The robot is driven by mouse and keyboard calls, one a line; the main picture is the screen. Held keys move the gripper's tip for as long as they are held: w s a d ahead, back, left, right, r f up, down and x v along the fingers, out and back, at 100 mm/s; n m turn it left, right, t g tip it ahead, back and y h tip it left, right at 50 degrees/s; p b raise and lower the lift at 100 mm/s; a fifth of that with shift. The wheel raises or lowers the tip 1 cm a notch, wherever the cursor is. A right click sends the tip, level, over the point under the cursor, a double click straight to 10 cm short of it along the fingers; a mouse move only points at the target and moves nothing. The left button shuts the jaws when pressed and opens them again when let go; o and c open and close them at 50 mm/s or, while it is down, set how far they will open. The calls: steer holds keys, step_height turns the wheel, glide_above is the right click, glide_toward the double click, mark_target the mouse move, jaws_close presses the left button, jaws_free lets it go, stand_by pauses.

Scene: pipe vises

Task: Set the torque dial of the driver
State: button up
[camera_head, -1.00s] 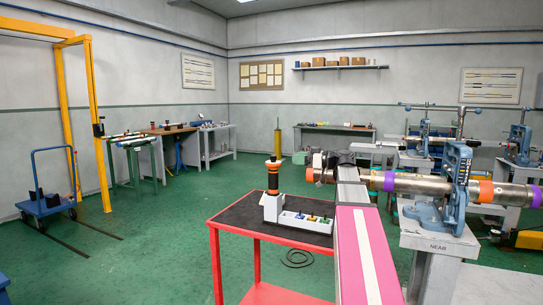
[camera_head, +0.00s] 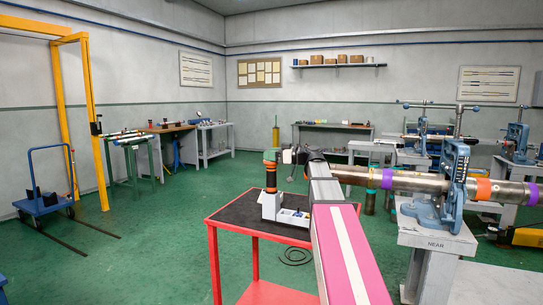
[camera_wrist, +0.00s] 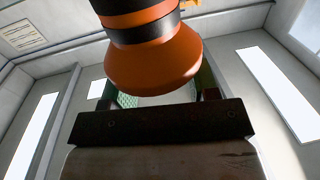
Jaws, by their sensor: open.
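The driver (camera_head: 271,180), black with orange bands, stands upright in a pale holder (camera_head: 270,207) on the red cart's black mat. My gripper (camera_head: 273,156) is at the driver's upper end, with green showing against its orange top. In the wrist view, the driver's flared orange end (camera_wrist: 153,65) is just beyond the dark gripper body, with black and orange bands behind it. My open fingers (camera_wrist: 165,98) show partly on either side of it; their tips are hidden behind it. I cannot tell whether they touch it, nor make out dial markings.
A tray with small coloured parts (camera_head: 293,217) sits beside the holder on the red cart (camera_head: 232,228). To the right, a long banded pipe (camera_head: 415,181) rests in a blue vise (camera_head: 453,190) on a grey stand.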

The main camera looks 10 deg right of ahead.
steer(key=shift+c, duration=0.3)
steer(key=c, duration=0.8)
steer(key=shift+c, duration=0.2)
steer(key=shift+s+t, duration=0.1)
steer(key=shift+t, duration=0.2)
steer(key=shift+s+m+t+h, duration=0.1)
steer(key=shift+m+t+h, duration=0.7)
steer(key=shift+m+t, duration=0.2)
steer(key=m+t+h, duration=0.3)
steer(key=t+h, duration=0.1)
steer(key=shift+a+m, duration=0.1)
steer(key=shift+m, duration=0.2)
steer(key=shift+m+t+h, duration=0.7)
steer(key=shift+m+h, duration=0.4)
steer(key=shift+h, duration=0.5)
steer(key=shift+m+t+h, duration=0.7)
steer(key=shift+m+h, duration=0.4)
steer(key=shift+h, duration=0.5)
steer(key=shift+m+h, duration=0.9)
steer(key=shift+h, duration=0.5)
